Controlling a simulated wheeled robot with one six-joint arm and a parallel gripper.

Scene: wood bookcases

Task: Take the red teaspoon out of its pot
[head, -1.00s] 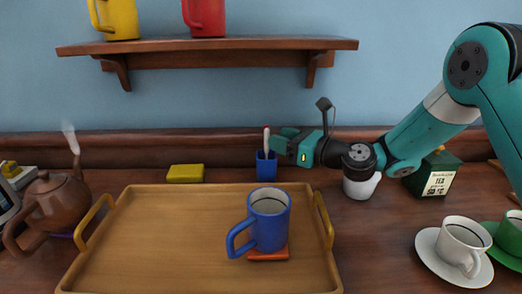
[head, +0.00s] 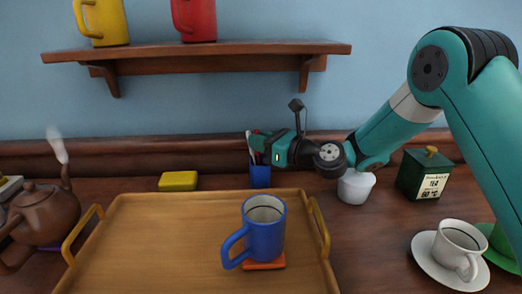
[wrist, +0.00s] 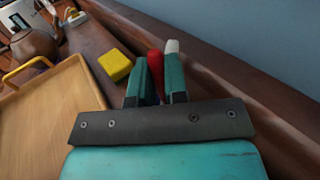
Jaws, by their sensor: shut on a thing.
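The small blue pot (head: 260,178) stands at the back of the counter, just behind the tray. My gripper (head: 258,145) is at its mouth, coming in level from the right. In the wrist view the red teaspoon (wrist: 155,65) lies between the two fingers of my gripper (wrist: 158,84), which are shut on it. A white-handled spoon (head: 249,142) stands beside it to the left; in the wrist view its pale end (wrist: 172,46) shows by the right finger.
A wooden tray (head: 150,250) holds a blue mug (head: 264,235) on an orange coaster. A yellow block (head: 178,181) lies left of the pot. A white cup (head: 356,187) and green tea box (head: 424,176) stand right, below my arm. A shelf (head: 200,54) with mugs hangs above.

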